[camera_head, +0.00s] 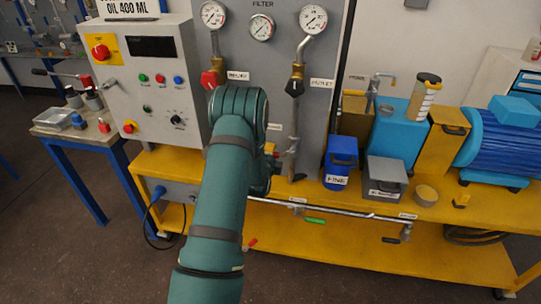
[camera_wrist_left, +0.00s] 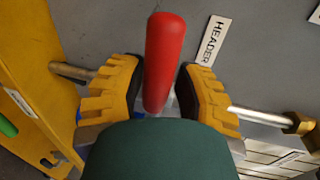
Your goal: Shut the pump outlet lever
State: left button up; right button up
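The pump outlet lever appears to be the black lever (camera_head: 295,88) on the brass valve at the panel's right, beside a label (camera_head: 322,83) that seems to read OUTLET. Another red lever (camera_head: 210,79) sits on the valve further left. In the head view my left arm hides this gripper and most of that lever. My right gripper is not in view.
Gauges (camera_head: 262,27) and pipes fill the grey panel. A control box (camera_head: 150,80) stands left. The yellow bench (camera_head: 440,205) carries a blue container (camera_head: 340,160), a grey box (camera_head: 385,178) and a blue motor (camera_head: 500,140). A horizontal pipe (camera_head: 340,212) with small levers runs along its front.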

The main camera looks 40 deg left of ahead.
pick_arm(q)
jog(key=shift+o, duration=1.2)
jog(key=v, duration=1.2)
jog(key=s+d+f+n+g+h, duration=0.1)
jog(key=d+f+n+g+h, duration=0.4)
jog(key=d, duration=0.6)
jog(key=s+d+f+n+h, duration=0.1)
jog(key=d+f+n+h, duration=0.2)
jog(key=d+f, duration=0.55)
jog(key=s+d+n+g+h, duration=0.2)
jog(key=s+d, duration=0.3)
jog(key=d, duration=0.4)
jog(key=s+d+f+n+g+h, duration=0.1)
jog(key=s+d+n+g+h, duration=0.1)
jog(key=s+d, duration=0.4)
jog(key=d+n+g, duration=0.1)
jog(key=d+g, duration=0.1)
jog(key=d, duration=0.1)
jog(key=shift+s+d+g, duration=0.15)
jog(key=shift+d+g, duration=0.1)
jog(key=shift+g, duration=0.15)
